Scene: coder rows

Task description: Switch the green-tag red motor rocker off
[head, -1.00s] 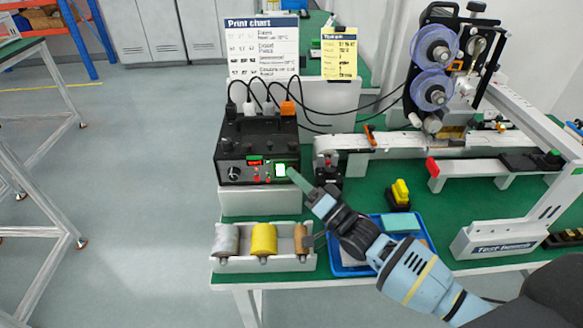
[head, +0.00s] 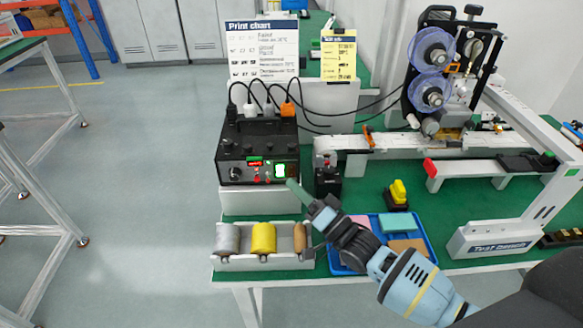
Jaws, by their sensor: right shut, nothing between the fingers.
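The black control box (head: 258,143) stands on a white stand at the left end of the green bench. Its front has a round knob (head: 235,173), a red display (head: 254,163), a bright green-lit panel (head: 280,171) and small red switches (head: 261,177) between them. The switches and tags are too small to tell which is the motor rocker or how it is set. My right gripper (head: 293,186) is shut and empty, its green tip just below and right of the lit panel, apparently apart from the box. My left gripper is not in view.
A white holder (head: 262,264) with grey, yellow and brown rolls sits at the bench front. A blue tray (head: 342,260) lies under my right arm. A yellow and black switch (head: 398,194) and a conveyor (head: 400,146) stand right. Cables rise behind the box.

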